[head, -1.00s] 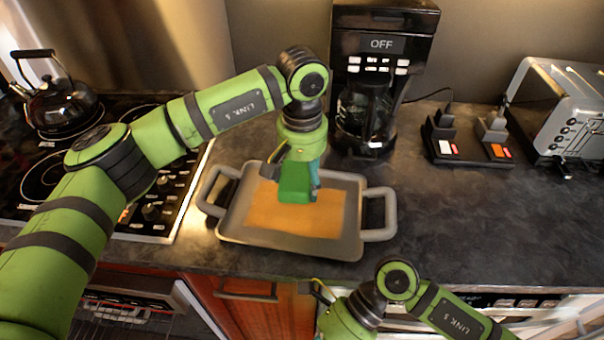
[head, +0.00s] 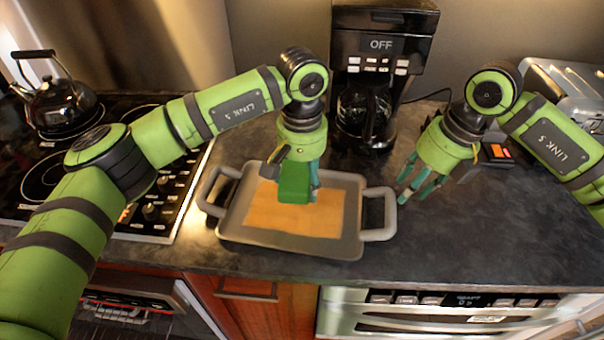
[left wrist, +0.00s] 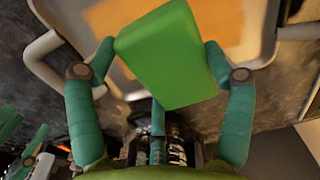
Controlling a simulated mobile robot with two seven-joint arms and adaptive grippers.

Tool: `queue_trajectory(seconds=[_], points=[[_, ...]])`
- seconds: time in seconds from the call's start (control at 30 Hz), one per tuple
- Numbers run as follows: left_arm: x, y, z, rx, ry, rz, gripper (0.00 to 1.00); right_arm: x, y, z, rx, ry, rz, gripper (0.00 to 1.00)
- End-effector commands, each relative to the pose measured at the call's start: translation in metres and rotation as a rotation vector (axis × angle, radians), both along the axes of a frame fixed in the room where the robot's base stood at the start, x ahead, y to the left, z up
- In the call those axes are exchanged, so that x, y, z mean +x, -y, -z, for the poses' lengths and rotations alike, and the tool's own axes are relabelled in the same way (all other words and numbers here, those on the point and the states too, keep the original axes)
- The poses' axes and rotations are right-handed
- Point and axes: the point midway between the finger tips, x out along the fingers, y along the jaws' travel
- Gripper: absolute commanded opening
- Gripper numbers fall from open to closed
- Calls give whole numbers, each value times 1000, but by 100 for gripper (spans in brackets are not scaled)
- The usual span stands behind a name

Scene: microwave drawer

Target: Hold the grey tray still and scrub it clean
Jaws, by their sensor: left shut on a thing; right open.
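The grey tray (head: 232,220) lies on the dark counter, with a handle at each side. A broad orange-brown stain (head: 325,213) covers much of its inside. My left gripper (head: 298,180) is shut on a green sponge (head: 293,187) over the tray's middle. The sponge also shows between the fingers in the left wrist view (left wrist: 170,55). I cannot tell whether it touches the stain. My right gripper (head: 416,188) is open and empty, fingers pointing down, just right of the tray's right handle (head: 379,214) and apart from it.
A black coffee maker (head: 382,60) stands behind the tray. A stove with a kettle (head: 60,104) is at the left. A toaster (head: 568,90) is at the back right, partly hidden by my right arm.

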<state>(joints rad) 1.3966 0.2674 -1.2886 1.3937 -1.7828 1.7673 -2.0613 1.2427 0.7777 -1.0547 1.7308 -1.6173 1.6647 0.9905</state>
Motion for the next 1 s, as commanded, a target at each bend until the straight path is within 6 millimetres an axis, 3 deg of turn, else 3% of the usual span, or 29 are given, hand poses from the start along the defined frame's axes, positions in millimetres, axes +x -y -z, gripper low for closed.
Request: queue_trajectory(seconds=[0.17,0.7,1.0], points=[[0,0,0,0,0,0,23,2,1,9,-11,-3,8,43],[0,0,0,0,0,0,23,3,-16,76,-9,-6,4,43],[0,0,0,0,0,0,23,4,-18,85,-11,-3,5,43]])
